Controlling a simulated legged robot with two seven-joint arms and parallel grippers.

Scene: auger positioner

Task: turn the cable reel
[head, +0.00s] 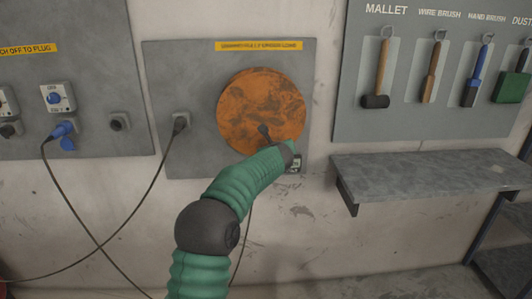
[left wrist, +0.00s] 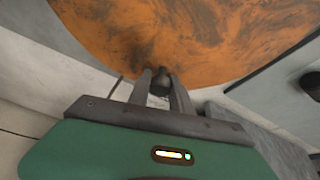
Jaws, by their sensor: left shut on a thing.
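The cable reel (head: 262,100) is a round orange disc with dark stains, mounted on a grey wall panel under a yellow label. Its orange face also fills the top of the left wrist view (left wrist: 215,35). My green left arm reaches up from the bottom of the head view to the reel's lower right edge. In the left wrist view my left gripper (left wrist: 162,82) is shut on the dark knob (left wrist: 160,76). In the head view its fingers are mostly hidden. My right gripper is not in view.
A socket with a black plug (head: 181,121) and cable is left of the reel. Another panel with a blue plug (head: 62,130) is farther left. A grey shelf (head: 430,172) projects at right, below a tool board (head: 425,125) with a mallet (head: 380,75) and brushes.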

